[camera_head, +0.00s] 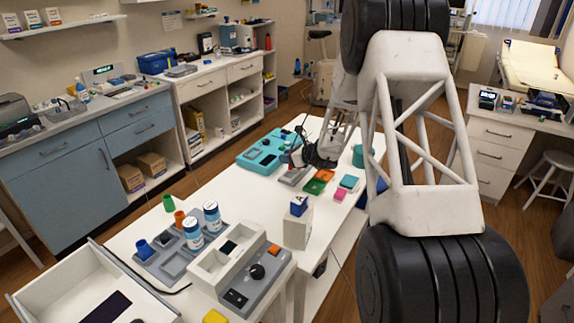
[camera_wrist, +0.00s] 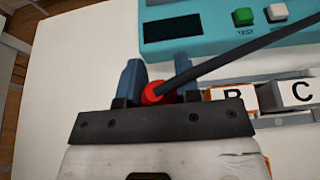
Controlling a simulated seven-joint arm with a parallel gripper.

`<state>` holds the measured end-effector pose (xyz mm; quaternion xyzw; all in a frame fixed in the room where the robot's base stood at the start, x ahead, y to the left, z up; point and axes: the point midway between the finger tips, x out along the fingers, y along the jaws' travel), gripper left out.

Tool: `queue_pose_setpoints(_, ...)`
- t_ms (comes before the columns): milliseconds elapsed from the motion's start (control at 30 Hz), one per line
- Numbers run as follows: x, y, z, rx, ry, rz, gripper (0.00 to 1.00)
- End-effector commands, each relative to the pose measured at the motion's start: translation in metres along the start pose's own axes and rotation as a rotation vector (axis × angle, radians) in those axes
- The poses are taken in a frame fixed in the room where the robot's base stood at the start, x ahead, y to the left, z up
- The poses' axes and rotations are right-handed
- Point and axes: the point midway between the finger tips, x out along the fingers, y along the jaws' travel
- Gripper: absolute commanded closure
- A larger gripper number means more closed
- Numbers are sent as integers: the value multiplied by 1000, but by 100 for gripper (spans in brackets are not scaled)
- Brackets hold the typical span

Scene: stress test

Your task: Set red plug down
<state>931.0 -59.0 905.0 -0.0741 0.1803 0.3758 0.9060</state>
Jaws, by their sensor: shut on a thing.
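The red plug (camera_wrist: 153,94) shows in the wrist view between the two blue fingers of my gripper (camera_wrist: 155,82), which is shut on it. A dark cable (camera_wrist: 235,55) runs from the plug to the upper right. Just ahead is a teal device (camera_wrist: 210,42) with a dark display, a green button and a white button. The device also shows in the head view (camera_head: 250,158), on the white table (camera_head: 215,200). My gripper is small and dark beside the device there, and I cannot make out the plug in that view. The gap between plug and table is unclear.
Blocks marked B (camera_wrist: 232,96) and C (camera_wrist: 297,92) sit right of my gripper. In the head view, coloured pieces (camera_head: 318,182) and a white block (camera_head: 297,228) lie nearer on the table. A grey tray with bottles (camera_head: 192,233) stands front left. Bare table lies left of my gripper.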

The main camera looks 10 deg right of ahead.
Motion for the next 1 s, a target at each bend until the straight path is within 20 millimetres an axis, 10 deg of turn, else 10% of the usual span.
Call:
queue_pose_setpoints(867, 14, 0, -34, 1, 0, 0, 93)
queue_pose_setpoints(900, 14, 0, -34, 0, 0, 0, 66)
queue_pose_setpoints(1000, 14, 0, -34, 0, 0, 0, 51)
